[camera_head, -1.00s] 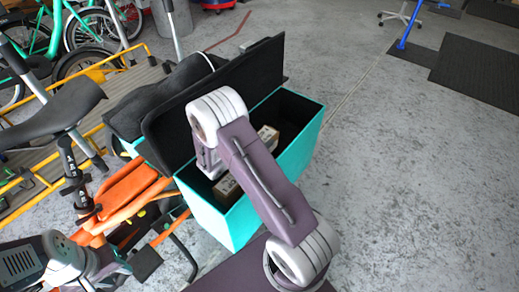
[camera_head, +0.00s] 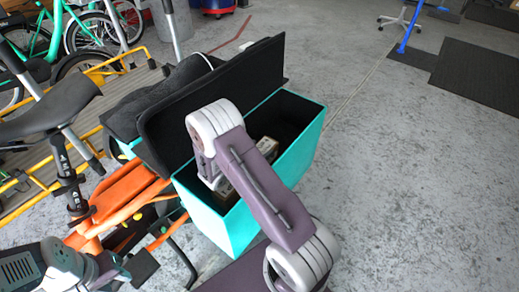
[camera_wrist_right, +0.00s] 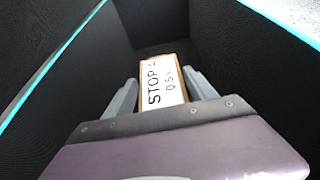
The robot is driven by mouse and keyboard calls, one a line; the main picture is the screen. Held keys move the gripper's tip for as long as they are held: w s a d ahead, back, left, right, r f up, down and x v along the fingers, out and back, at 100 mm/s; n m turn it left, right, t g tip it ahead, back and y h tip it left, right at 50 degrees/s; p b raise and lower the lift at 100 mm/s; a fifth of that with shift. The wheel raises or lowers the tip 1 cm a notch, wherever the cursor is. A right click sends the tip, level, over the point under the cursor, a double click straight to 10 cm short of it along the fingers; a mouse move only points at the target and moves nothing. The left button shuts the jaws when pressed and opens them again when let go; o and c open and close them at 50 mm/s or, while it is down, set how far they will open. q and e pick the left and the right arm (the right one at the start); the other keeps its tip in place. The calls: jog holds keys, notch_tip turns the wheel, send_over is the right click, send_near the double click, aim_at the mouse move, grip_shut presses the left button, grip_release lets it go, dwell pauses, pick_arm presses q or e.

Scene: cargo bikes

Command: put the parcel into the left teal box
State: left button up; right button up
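The parcel (camera_wrist_right: 163,84) is a brown box with a white label reading "STOP 4". In the head view a bit of it (camera_head: 267,146) shows beside my right arm, low inside an open teal box (camera_head: 235,228) with black lining. My right gripper (camera_wrist_right: 160,82) points down into this box. Its fingers lie against both sides of the parcel and look shut on it. In the head view my right arm hides that gripper and much of the parcel. My left gripper (camera_head: 112,270) is at the lower left, away from the box; its fingers are unclear.
The black lid (camera_head: 215,95) stands open along the box's left side. A teal edge (camera_head: 131,147) shows behind it, mostly hidden. An orange bike frame (camera_head: 120,200) and black saddle (camera_head: 50,112) are at the left.

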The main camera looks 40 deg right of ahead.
jog(key=o, duration=0.3)
jog(key=shift+r, duration=0.35)
jog(key=shift+a+r+p, duration=0.1)
jog(key=shift+r+p, duration=0.6)
jog(key=shift+p, duration=0.15)
jog(key=p+v, duration=0.1)
jog(key=v, duration=0.2)
jog(key=p+v, duration=0.1)
jog(key=v, duration=0.3)
jog(key=p+v, duration=0.1)
jog(key=v, duration=0.3)
jog(key=shift+a+f, duration=0.2)
jog(key=shift+a, duration=0.2)
